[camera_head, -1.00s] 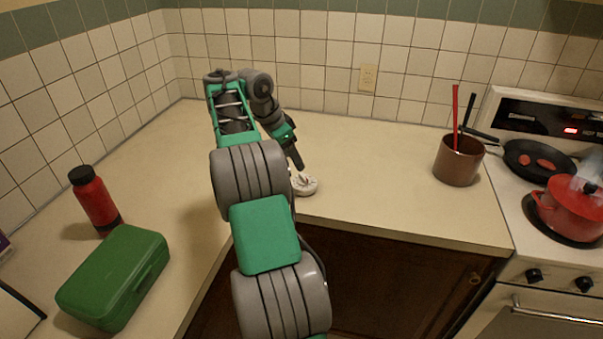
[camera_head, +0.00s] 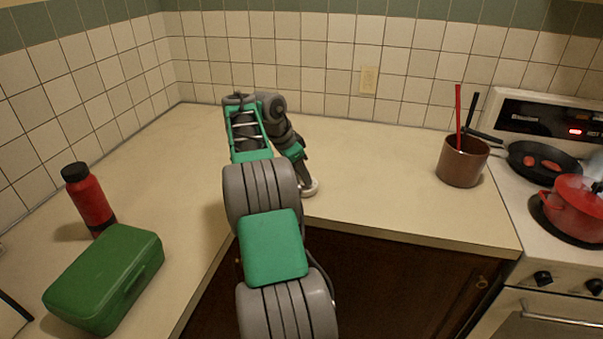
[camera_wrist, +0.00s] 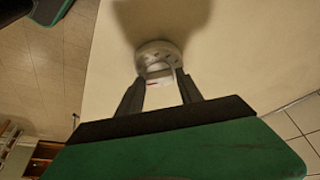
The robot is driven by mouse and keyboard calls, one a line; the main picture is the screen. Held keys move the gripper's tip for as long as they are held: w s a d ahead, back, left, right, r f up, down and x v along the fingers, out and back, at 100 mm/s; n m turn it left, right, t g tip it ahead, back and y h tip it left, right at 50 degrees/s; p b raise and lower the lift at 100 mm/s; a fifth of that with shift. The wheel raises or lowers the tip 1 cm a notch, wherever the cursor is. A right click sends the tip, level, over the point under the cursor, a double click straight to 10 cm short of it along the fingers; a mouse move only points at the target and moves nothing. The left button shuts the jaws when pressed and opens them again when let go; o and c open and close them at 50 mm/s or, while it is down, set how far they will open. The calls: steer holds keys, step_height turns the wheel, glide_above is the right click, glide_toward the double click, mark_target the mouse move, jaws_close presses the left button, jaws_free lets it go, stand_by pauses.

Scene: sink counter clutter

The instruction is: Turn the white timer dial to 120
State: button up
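The white timer (camera_head: 310,187) sits on the counter near its front edge, partly hidden behind my arm in the head view. In the wrist view the round timer (camera_wrist: 158,50) lies straight ahead of my gripper (camera_wrist: 160,78). My gripper's two dark fingers are apart, one on each side of the timer's pale raised dial. I cannot tell whether the fingertips touch it. The dial's markings are too small to read. In the head view my gripper (camera_head: 304,179) points down onto the timer.
A green box (camera_head: 105,278) and a red bottle (camera_head: 90,200) stand on the left counter. A brown pot (camera_head: 461,162) with utensils stands at the right. Beyond it, the stove bears a black pan (camera_head: 520,160) and a red pot (camera_head: 574,208). The counter around the timer is clear.

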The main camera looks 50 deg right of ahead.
jaws_close()
steer(key=shift+r+m+p, duration=0.3)
steer(key=shift+p, duration=0.85)
steer(key=shift+w+f+m+p, duration=0.1)
steer(key=shift+f+m+p, duration=0.15)
steer(key=shift+m+p, duration=0.1)
steer(key=shift+o, duration=2.2)
jaws_free()
steer(key=p+v, duration=0.4)
steer(key=v, duration=0.3)
steer(key=shift+w+r, duration=0.2)
steer(key=shift+r, duration=0.1)
